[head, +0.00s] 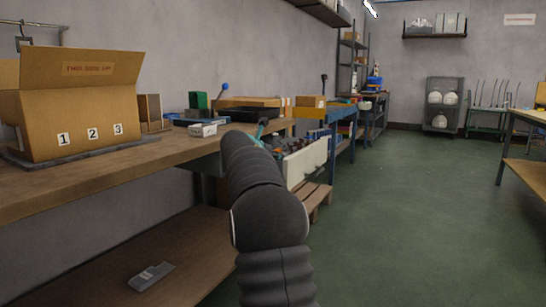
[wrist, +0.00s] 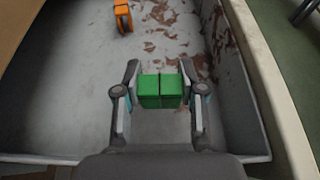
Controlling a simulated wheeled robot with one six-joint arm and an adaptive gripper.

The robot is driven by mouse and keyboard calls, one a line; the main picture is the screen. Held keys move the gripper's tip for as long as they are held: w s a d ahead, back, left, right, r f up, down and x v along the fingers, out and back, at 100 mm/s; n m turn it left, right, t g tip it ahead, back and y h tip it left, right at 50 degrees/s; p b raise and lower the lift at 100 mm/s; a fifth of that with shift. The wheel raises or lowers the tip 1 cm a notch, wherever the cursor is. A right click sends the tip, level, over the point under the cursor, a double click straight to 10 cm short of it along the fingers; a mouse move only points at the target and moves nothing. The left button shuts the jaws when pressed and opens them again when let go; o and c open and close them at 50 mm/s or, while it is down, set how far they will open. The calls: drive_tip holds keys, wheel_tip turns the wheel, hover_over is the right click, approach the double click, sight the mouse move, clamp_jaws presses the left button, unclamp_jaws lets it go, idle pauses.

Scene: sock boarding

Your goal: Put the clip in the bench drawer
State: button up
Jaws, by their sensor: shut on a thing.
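My gripper (wrist: 160,88) is shut on a green two-part block (wrist: 149,93), which I take to be the clip. Its fingers press the block's left and right sides. In the wrist view the block is over the inside of the open bench drawer (wrist: 60,105), a grey box with worn brown patches. I cannot tell whether the block touches the drawer floor. In the head view the drawer's pale front (head: 307,160) stands out from the bench, and my arm hides most of the gripper and the block.
An orange two-part piece (wrist: 123,16) lies at the drawer's far end. On the bench (head: 100,172) stand an open cardboard box (head: 85,110), a green block (head: 198,100) and a small white box (head: 203,130). A grey object (head: 151,276) lies on the lower shelf. The green floor (head: 400,220) at right is clear.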

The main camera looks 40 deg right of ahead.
drive_tip(key=shift+f, duration=0.15)
drive_tip(key=o, duration=0.8)
drive_tip(key=shift+f, duration=0.1)
drive_tip(key=shift+c, duration=0.2)
drive_tip(key=shift+r, duration=0.5)
drive_tip(key=s+a+r+m+y+p, duration=0.1)
drive_tip(key=s+a+m+y, duration=0.15)
drive_tip(key=s+a, duration=0.55)
drive_tip(key=s+a+r+m+y, duration=0.1)
drive_tip(key=s+a+m, duration=0.25)
drive_tip(key=a, duration=0.85)
drive_tip(key=s+a+f+m+y, duration=0.4)
drive_tip(key=s+a+f+m, duration=0.4)
drive_tip(key=s+a, duration=0.4)
drive_tip(key=s+a+f+m+y, duration=0.5)
drive_tip(key=s+a+f+m, duration=0.3)
drive_tip(key=s, duration=0.9)
drive_tip(key=a+f, duration=0.3)
drive_tip(key=a, duration=0.1)
drive_tip(key=shift+f+t, duration=0.15)
drive_tip(key=shift+t, duration=0.15)
